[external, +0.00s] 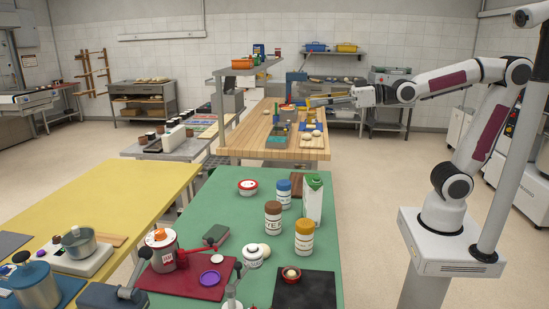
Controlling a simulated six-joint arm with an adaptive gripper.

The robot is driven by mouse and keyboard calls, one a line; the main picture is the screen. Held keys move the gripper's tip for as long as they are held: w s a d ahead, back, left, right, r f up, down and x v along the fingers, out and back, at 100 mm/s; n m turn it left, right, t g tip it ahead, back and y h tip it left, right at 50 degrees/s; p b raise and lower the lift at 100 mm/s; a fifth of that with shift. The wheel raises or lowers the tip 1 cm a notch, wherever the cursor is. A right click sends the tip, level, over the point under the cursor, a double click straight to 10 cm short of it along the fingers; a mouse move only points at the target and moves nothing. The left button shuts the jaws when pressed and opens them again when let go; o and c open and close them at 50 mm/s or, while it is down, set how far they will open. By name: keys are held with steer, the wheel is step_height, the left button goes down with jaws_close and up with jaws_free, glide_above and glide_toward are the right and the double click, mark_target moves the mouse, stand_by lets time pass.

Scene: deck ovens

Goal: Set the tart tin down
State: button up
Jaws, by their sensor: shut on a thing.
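My gripper (318,101) is at the end of my arm, reaching in from the right over the far wooden table. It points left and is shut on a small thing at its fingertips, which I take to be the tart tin. The tin is too small and far off to make out its shape or tilt. I cannot tell how far above the table it is held.
The green table (235,200) in front holds jars, a carton (313,200) and a red mat.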

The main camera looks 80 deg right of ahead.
stand_by(0.3)
steer(key=shift+w+a+f, duration=0.25)
steer(key=shift+w+f, duration=0.3)
steer(key=w+a+f+n+y, duration=0.2)
steer(key=w+a+f+y, duration=0.1)
steer(key=w+a+f, duration=0.4)
steer(key=n+g+y, duration=0.7)
steer(key=n+y, duration=0.2)
steer(key=y, duration=0.2)
glide_above(318, 288)
step_height(318, 288, down, 29)
steer(key=shift+f, duration=0.15)
steer(key=shift+f, duration=2.75)
